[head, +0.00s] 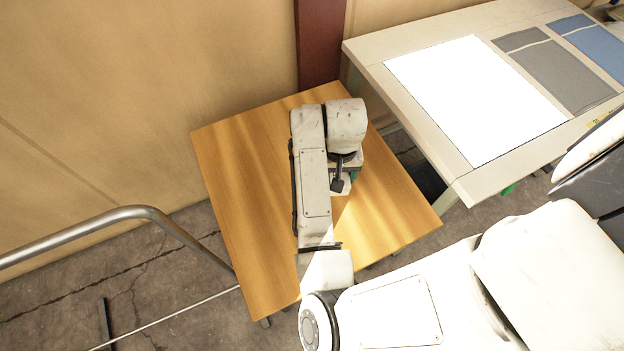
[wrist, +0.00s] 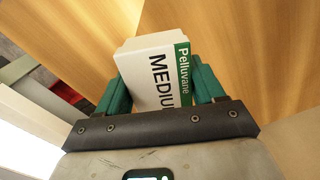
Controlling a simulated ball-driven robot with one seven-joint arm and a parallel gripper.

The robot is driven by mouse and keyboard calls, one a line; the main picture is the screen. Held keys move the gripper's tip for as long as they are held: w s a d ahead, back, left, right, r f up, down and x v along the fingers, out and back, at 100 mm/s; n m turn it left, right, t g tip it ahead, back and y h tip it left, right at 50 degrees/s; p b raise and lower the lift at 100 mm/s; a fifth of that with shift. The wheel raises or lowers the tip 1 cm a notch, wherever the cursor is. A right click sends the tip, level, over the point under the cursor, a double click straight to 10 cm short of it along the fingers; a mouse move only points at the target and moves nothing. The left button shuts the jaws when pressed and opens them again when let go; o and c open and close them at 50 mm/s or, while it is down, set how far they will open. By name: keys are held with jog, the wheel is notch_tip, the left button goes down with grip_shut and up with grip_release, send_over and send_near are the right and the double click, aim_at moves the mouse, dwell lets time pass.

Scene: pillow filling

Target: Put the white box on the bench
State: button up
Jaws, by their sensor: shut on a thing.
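A white box (wrist: 148,70) with a green strip and dark lettering shows in the wrist view. My gripper (wrist: 162,85) is shut on it, with a green finger at each side. In the head view my gripper (head: 344,180) is over the wooden table (head: 245,165), and my arm hides most of the box. I cannot tell whether the box touches the tabletop. A pale bench (head: 412,85) stands to the right of the table, apart from my gripper.
The bench carries a bright white sheet (head: 475,95), a grey cloth piece (head: 560,75) and a blue one (head: 597,45). A metal rail (head: 130,213) curves at the left. A dark red post (head: 320,45) stands behind the table. The left tabletop is clear.

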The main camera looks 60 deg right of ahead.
jog(key=w+f, duration=0.1)
jog(key=f, duration=0.1)
jog(key=w+f, duration=0.4)
jog(key=shift+w+a, duration=0.25)
jog(key=shift+a, duration=0.15)
jog(key=shift+w+f, duration=0.2)
jog(key=shift+f, duration=1.55)
jog(key=shift+f, duration=0.1)
jog(key=o, duration=1.1)
jog(key=shift+c, duration=0.2)
